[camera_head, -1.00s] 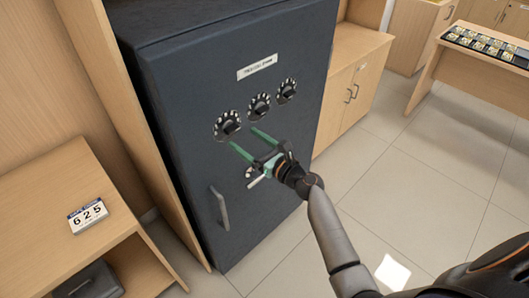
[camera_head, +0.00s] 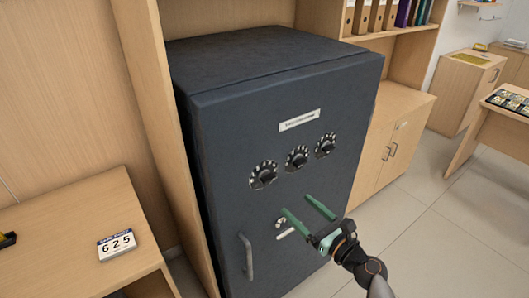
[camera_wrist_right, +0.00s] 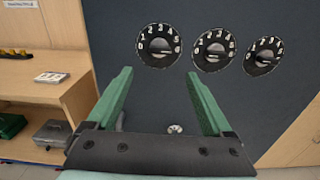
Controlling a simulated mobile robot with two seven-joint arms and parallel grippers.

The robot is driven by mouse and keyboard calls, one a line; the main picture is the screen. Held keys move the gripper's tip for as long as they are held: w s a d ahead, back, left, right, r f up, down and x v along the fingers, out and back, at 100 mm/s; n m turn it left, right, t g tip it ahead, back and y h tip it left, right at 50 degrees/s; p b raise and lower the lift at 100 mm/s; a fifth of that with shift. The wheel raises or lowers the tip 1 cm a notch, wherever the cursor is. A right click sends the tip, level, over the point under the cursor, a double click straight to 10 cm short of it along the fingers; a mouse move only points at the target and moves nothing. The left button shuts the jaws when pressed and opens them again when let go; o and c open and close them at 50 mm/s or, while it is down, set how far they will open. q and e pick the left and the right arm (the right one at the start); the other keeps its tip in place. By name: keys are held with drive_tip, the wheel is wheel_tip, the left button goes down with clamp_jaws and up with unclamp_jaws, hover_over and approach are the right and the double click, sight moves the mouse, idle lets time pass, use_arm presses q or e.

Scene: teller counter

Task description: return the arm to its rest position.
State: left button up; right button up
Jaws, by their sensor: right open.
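My right gripper (camera_head: 304,212) has green fingers spread apart with nothing between them. It is in front of the lower part of the dark safe (camera_head: 225,125), below three dials. In the right wrist view the open fingers (camera_wrist_right: 160,95) point toward the safe door (camera_wrist_right: 110,35), with the dials above and between them. The left dial (camera_head: 263,175), middle dial (camera_head: 297,157) and right dial (camera_head: 325,145) sit in a rising row. My left gripper is not in view.
A safe handle (camera_head: 246,256) is at the lower left of the door. A wooden desk with a date block (camera_head: 116,244) stands at left. A low cabinet (camera_head: 395,140) stands at right. Open tiled floor (camera_head: 440,215) lies to the right.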

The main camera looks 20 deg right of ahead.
drive_tip(key=s+a+f+n+g+h, duration=0.2)
drive_tip(key=s+f+n, duration=0.8)
drive_tip(key=n, duration=0.7)
drive_tip(key=s+a+f+n+g+h, duration=0.1)
drive_tip(key=s+a+f+n+g, duration=0.3)
drive_tip(key=s+f+n, duration=0.6)
drive_tip(key=s+n+g, duration=0.1)
drive_tip(key=s+n, duration=0.2)
drive_tip(key=n, duration=0.4)
drive_tip(key=shift+f+g+h, duration=0.4)
